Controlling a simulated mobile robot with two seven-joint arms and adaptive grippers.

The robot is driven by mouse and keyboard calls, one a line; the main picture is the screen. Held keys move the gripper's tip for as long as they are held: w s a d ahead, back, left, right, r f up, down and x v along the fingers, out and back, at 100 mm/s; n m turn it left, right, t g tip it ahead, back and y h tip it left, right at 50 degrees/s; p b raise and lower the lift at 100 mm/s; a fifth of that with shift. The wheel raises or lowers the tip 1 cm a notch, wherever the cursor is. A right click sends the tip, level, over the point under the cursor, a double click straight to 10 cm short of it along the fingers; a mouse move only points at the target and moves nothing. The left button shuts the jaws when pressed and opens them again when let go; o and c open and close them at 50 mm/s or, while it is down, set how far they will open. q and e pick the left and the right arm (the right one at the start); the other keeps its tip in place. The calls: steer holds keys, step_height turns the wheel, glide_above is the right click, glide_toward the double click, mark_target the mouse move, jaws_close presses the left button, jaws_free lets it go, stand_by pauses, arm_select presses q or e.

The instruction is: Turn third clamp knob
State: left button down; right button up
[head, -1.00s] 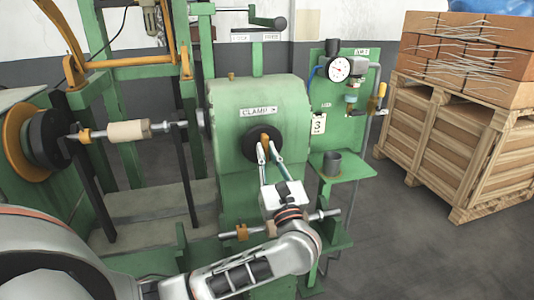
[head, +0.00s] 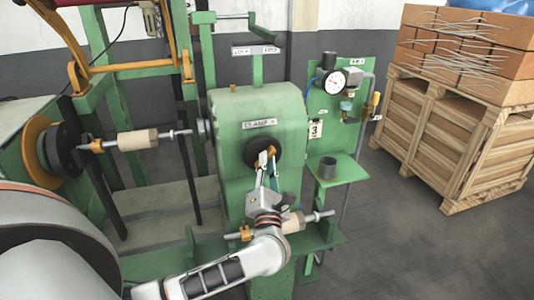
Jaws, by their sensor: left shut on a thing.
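The clamp knob (head: 250,155) is a dark round disc with an orange grip at its centre. It sits on the front of the green housing (head: 280,110), below the label "CLAMP". My left arm comes in from the lower left. My left gripper (head: 266,160) is at the knob, its fingers shut on the grip and seen nearly edge-on. The fingers hide much of the grip. My right gripper is not in view.
A shaft with a pale wooden roller (head: 137,139) is at left. A second roller (head: 293,223) lies below my gripper. A green panel holds a gauge (head: 336,83) and a grey cup (head: 327,167) on its shelf. A wooden crate (head: 440,135) with bricks stands right, on open floor.

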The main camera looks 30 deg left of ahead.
arm_select(q)
steer(key=m+g+h, duration=0.1)
steer(key=m+g, duration=0.1)
steer(key=m, duration=0.5)
steer(key=m+g+h, duration=0.1)
steer(key=m+g, duration=0.1)
steer(key=m, duration=0.5)
steer(key=m+g, duration=0.3)
steer(key=m, duration=0.4)
steer(key=shift+d+h, duration=0.1)
steer(key=shift+h, duration=0.3)
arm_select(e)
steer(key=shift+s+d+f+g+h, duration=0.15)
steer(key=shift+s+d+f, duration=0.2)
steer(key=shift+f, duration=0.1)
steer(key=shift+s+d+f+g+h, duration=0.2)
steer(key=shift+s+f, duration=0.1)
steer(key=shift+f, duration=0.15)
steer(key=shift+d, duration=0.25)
arm_select(q)
steer(key=c, duration=2)
jaws_free()
steer(key=shift+c, duration=0.2)
steer(key=shift+r, duration=0.1)
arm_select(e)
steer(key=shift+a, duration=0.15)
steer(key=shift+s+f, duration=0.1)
